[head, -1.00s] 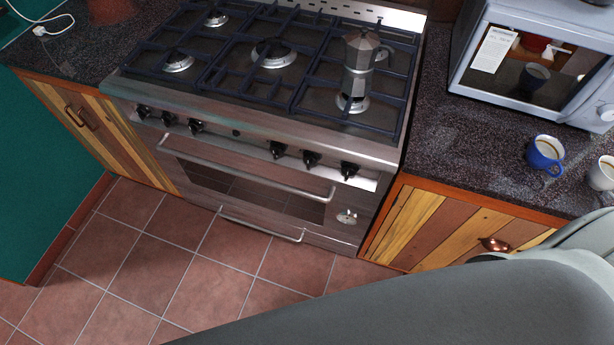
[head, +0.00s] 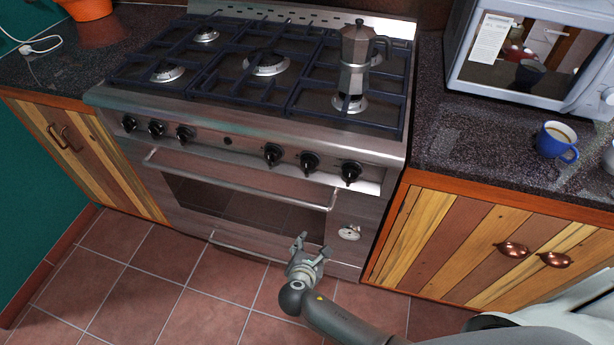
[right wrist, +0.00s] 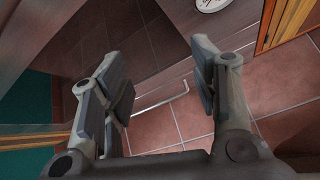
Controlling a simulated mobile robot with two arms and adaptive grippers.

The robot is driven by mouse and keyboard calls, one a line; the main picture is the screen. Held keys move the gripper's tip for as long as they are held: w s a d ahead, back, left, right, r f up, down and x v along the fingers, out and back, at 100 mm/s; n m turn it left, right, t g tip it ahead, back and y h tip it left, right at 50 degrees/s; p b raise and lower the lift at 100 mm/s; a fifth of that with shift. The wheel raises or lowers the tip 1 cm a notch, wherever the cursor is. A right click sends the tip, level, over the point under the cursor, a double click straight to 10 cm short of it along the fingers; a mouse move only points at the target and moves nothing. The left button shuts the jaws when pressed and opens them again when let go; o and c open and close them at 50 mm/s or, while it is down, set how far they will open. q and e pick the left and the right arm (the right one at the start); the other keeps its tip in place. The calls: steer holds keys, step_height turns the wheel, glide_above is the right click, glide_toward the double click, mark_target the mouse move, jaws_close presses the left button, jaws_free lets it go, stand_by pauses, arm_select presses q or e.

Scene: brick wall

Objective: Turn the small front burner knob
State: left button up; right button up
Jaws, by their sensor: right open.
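The stove (head: 236,150) stands in the middle of the head view, with black knobs along its front panel. The left group includes a knob (head: 129,123), another knob (head: 156,129) and a third (head: 184,134). The right group has a knob (head: 272,154), one beside it (head: 309,162) and one at the far right (head: 350,172). I cannot tell which one is the small front burner's. My right gripper (head: 309,248) is open and empty, low before the oven door, below the knobs and apart from them. Its spread fingers (right wrist: 160,85) show in the right wrist view. My left gripper is not in view.
A moka pot (head: 356,62) stands on the right burners. The oven handle (head: 240,180) juts out below the knobs. A blue mug (head: 557,142) and a microwave (head: 530,55) are on the right counter (head: 450,150). The tiled floor (head: 150,290) before the stove is clear.

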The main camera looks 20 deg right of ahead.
steer(key=w+a+r+n+t+h+b, duration=0.25)
steer(key=w+r+t, duration=0.2)
steer(key=r, duration=0.75)
steer(key=n+t+h+b, duration=0.1)
steer(key=n+h+b, duration=0.1)
glide_toward(306, 166)
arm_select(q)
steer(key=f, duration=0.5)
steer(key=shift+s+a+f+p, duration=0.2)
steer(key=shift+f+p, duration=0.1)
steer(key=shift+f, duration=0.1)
arm_select(e)
steer(key=shift+m, duration=0.25)
steer(key=x, duration=1)
steer(key=shift+w+d, duration=0.2)
steer(key=shift+w, duration=0.05)
steer(key=shift+c, duration=0.4)
